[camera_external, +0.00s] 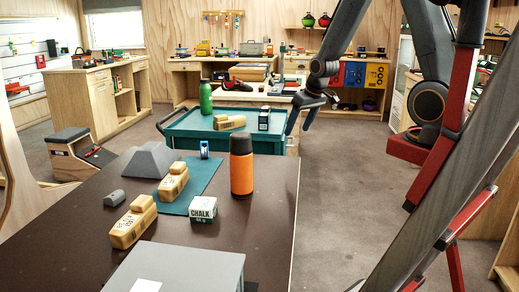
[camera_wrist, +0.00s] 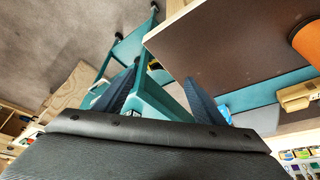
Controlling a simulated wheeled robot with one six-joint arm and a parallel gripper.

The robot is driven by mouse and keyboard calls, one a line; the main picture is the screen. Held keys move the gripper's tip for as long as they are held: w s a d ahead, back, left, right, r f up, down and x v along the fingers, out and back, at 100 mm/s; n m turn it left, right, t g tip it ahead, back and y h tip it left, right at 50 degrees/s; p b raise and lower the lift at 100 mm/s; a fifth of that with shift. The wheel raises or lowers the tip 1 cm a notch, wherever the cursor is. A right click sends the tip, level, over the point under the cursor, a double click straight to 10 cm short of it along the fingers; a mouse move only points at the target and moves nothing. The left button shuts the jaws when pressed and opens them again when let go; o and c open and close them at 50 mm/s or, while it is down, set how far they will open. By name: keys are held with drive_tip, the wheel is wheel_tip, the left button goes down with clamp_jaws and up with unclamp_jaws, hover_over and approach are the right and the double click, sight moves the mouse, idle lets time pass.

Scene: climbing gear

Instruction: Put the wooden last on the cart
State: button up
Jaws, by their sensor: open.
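A wooden last (camera_external: 173,184) with dark markings lies on the teal mat on the dark table. A second wooden last (camera_external: 132,223) lies on the bare table nearer the camera. A third wooden last (camera_external: 229,123) lies on the teal cart (camera_external: 180,133), behind the table. One wooden last (camera_wrist: 298,95) shows at the right of the wrist view; I cannot tell which. My gripper (camera_external: 302,117) is open and empty, pointing down by the cart's right end. In the wrist view the cart's frame (camera_wrist: 160,103) shows beyond its blue fingers, apart from any last.
A green bottle (camera_external: 206,97) and a dark box (camera_external: 264,118) stand on the cart. Open floor (camera_external: 335,190) lies right of the table.

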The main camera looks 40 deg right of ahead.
drive_tip(key=s+d+g, duration=0.1)
drive_tip(key=s+g, duration=0.1)
drive_tip(key=s, duration=0.5)
drive_tip(key=s+d+r+g, duration=0.1)
drive_tip(key=s, duration=0.6)
drive_tip(key=shift+s+d+r+g, duration=0.25)
drive_tip(key=shift+s+r+g, duration=0.05)
drive_tip(key=shift+s+g, duration=0.1)
